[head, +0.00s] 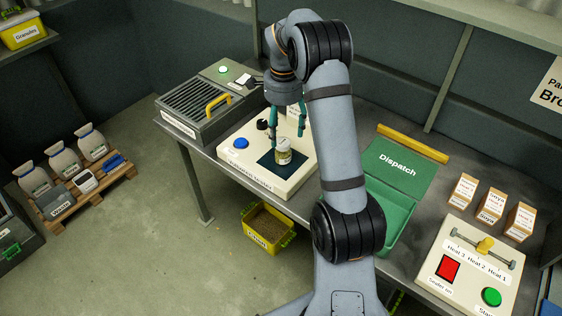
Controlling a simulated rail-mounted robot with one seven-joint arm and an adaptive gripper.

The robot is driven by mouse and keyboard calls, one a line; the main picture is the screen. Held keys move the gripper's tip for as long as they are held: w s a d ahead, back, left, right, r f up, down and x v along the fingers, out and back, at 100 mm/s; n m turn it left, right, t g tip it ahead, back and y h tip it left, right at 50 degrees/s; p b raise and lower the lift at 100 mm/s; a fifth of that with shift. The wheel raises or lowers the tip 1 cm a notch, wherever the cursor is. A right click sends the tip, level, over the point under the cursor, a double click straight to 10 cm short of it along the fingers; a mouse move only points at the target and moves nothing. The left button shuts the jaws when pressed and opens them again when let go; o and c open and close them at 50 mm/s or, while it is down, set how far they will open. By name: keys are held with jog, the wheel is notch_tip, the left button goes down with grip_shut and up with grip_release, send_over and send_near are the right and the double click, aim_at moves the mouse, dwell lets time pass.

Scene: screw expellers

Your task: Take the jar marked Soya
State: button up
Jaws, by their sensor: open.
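A small jar (284,154) with a pale lid and a label stands upright on the dark square pad (268,164) of a cream bench device. The writing on the jar is too small to read, so I cannot tell whether it says Soya. My gripper (288,137) points down over the jar, its two teal fingers spread apart. The fingertips are close to the jar's top; I cannot tell whether they touch it. My arm hides part of the device's right side.
The cream device (240,155) has a blue button and a black knob. A grey box with a yellow handle (217,104) stands left. Right are an open green Dispatch case (395,165), several small cartons (490,206) and a sealer panel (470,270). A yellow crate (262,232) sits on the floor.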

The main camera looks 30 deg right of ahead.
aim_at(284, 143)
jog(key=shift+d+f, duration=0.1)
jog(key=shift+f, duration=0.45)
notch_tip(284, 143, down, 4)
jog(key=shift+r, duration=0.25)
jog(key=shift+w+f+p, duration=0.15)
jog(key=shift+f+p, duration=0.45)
jog(key=shift+f, duration=0.85)
jog(key=shift+w+f+p, duration=0.1)
jog(key=shift+f+p, duration=0.5)
jog(key=shift+f, duration=0.85)
jog(key=shift+c, duration=0.4)
jog(key=c, duration=1.4)
